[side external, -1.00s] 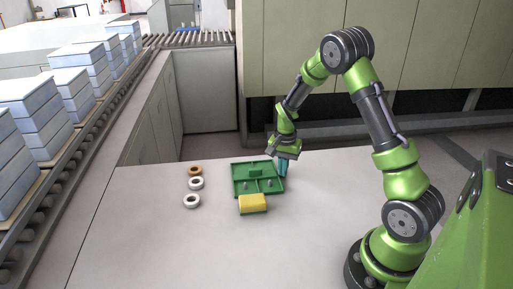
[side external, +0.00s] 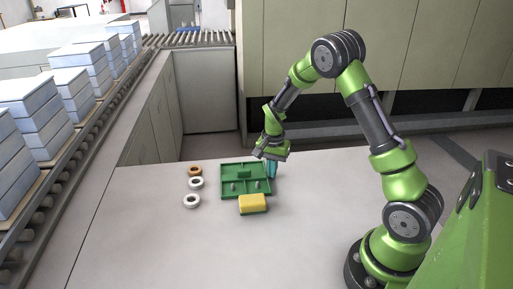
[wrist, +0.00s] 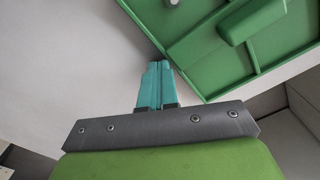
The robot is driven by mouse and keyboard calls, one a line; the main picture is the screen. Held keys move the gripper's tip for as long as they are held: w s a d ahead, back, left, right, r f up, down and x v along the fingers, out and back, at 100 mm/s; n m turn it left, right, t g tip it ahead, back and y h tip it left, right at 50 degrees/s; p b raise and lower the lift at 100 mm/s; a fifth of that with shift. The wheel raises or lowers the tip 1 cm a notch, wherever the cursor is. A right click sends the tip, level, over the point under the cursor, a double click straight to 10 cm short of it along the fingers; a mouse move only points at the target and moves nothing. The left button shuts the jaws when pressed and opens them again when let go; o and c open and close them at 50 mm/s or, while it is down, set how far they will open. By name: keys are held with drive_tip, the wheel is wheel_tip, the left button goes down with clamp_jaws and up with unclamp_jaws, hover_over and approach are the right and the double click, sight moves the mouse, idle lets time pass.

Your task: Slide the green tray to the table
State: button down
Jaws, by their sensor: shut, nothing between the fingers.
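The green tray (side external: 245,193) lies flat on the light grey table (side external: 150,235), with a raised green block and small grey pieces inside it. Its corner and rim also show in the wrist view (wrist: 195,84). My gripper (side external: 271,171) is low at the tray's right side, near its back right corner. In the wrist view the teal fingers (wrist: 157,72) are closed together with nothing between them, and their tips are at or very close to the tray's outer wall. I cannot tell for sure whether they touch it.
A yellow block (side external: 252,203) sits at the tray's front edge. Several rings, one brown (side external: 194,171) and others white (side external: 191,201), lie to the left of the tray. The table's front and left are clear. Stacked boxes (side external: 68,95) stand on a roller conveyor at the left.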

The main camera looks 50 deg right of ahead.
drive_tip(key=shift+a, duration=0.1)
drive_tip(key=shift+w+a, duration=0.1)
drive_tip(key=shift+w, duration=0.1)
drive_tip(key=shift+s, duration=0.1)
drive_tip(key=shift+s+d, duration=0.3)
drive_tip(key=shift+d, duration=0.15)
wheel_tip(320, 180, up, 10)
idle(0.6)
